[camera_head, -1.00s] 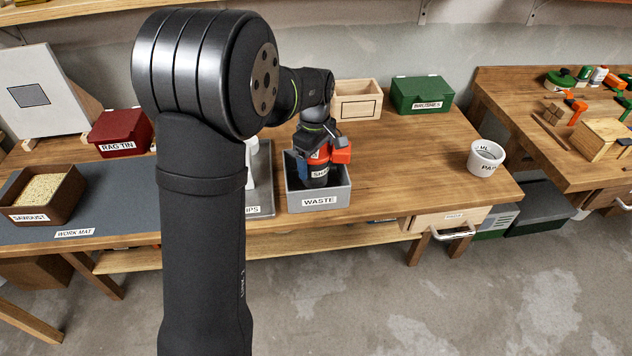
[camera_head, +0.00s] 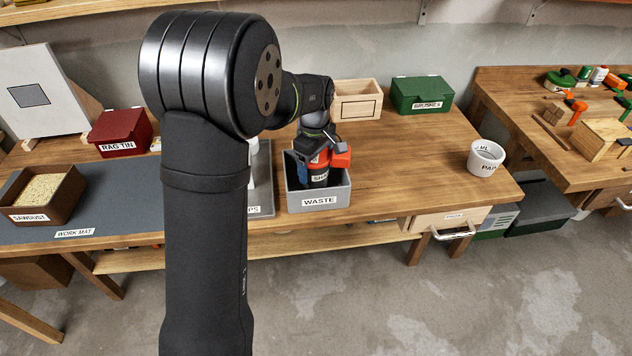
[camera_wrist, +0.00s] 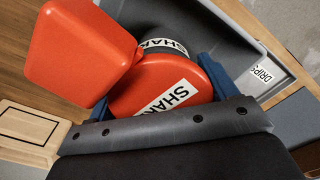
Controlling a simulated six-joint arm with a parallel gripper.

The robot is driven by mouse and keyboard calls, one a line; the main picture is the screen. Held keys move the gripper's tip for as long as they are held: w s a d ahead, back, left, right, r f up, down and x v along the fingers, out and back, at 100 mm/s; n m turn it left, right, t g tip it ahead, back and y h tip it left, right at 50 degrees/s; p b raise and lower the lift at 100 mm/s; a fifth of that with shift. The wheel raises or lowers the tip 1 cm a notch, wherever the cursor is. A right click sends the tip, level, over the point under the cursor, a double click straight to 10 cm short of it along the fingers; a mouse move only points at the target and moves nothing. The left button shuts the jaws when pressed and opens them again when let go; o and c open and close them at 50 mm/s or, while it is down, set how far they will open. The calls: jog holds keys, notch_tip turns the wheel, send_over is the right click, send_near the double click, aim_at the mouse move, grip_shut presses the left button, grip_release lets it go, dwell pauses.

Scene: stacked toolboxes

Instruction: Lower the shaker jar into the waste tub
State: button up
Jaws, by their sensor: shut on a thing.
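The shaker jar shows in the wrist view as a red-orange lid (camera_wrist: 150,88) with white "SHAK" labels and a red block-like part at its upper left. My gripper (camera_wrist: 165,85) is shut on it, with a blue finger on each side. In the head view the shaker jar (camera_head: 320,179) is upright inside the upper part of the grey waste tub (camera_head: 341,198), with its red top above the rim. My gripper (camera_head: 318,162) is above the tub. The jar's base is hidden by the tub's front wall, so I cannot tell whether it touches the floor.
A grey drip tray (camera_head: 262,200) stands left of the tub, partly hidden by my arm. A wooden box (camera_head: 357,106) and a green tin (camera_head: 422,95) stand behind. A white cup (camera_head: 486,158) is at the right. The bench right of the tub is clear.

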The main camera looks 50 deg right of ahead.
jog(key=shift+f, duration=0.8)
dwell(0.4)
jog(key=o, duration=1.1)
notch_tip(320, 180, up, 18)
jog(key=shift+f, duration=0.25)
notch_tip(320, 180, down, 18)
jog(key=shift+r, duration=0.35)
